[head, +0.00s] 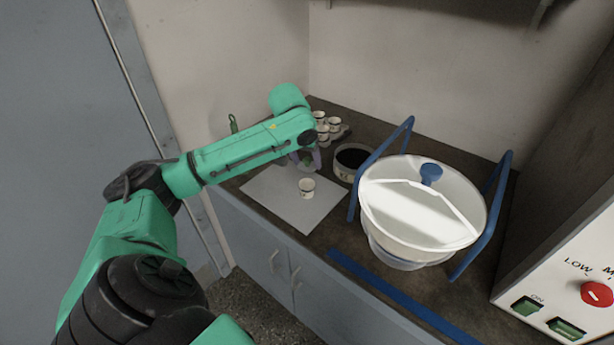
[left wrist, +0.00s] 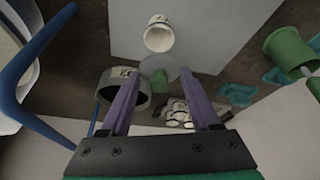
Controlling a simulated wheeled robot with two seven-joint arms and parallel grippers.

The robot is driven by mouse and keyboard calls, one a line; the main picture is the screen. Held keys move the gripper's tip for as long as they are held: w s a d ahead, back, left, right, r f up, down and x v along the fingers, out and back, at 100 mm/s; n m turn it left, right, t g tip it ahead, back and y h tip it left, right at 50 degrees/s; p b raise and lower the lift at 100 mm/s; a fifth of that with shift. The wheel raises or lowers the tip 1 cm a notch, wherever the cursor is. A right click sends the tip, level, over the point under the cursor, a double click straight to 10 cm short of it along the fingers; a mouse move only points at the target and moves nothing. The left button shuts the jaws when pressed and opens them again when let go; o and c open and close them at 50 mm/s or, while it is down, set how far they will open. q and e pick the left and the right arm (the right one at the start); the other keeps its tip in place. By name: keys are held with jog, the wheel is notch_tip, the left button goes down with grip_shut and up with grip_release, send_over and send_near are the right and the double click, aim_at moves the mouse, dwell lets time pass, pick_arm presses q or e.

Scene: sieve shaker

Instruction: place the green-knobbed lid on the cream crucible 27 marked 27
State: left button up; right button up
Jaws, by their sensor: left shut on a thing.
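A small cream crucible (head: 307,189) stands upright on a white sheet; its dark mark is too small to read. In the left wrist view, the crucible (left wrist: 159,35) is just beyond my fingertips, open, with nothing on it. My left gripper (head: 306,162) has purple fingers and hangs behind the crucible in the head view. In the left wrist view, my left gripper (left wrist: 160,76) is shut on the lid (left wrist: 171,66), a pale grey disc with a green knob, beside and apart from the crucible. My right gripper is not in view.
Several other cream crucibles (head: 333,125) stand at the back. A dark round pan (head: 352,174) and a large white bowl (head: 410,240) in a blue frame (head: 502,180) are to the right. A green cup (left wrist: 288,50) shows in the wrist view. The white sheet (head: 275,205) is mostly clear.

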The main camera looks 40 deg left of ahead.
aim_at(304, 170)
pick_arm(q)
notch_tip(304, 170, down, 4)
jog(key=shift+s+f, duration=0.15)
jog(key=shift+f, duration=0.35)
jog(key=shift+d+f, duration=0.1)
jog(key=shift+f, duration=0.1)
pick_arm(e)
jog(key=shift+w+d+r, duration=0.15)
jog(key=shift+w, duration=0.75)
pick_arm(q)
jog(key=shift+f, duration=0.1)
jog(key=o, duration=1.3)
jog(key=shift+f, duration=0.1)
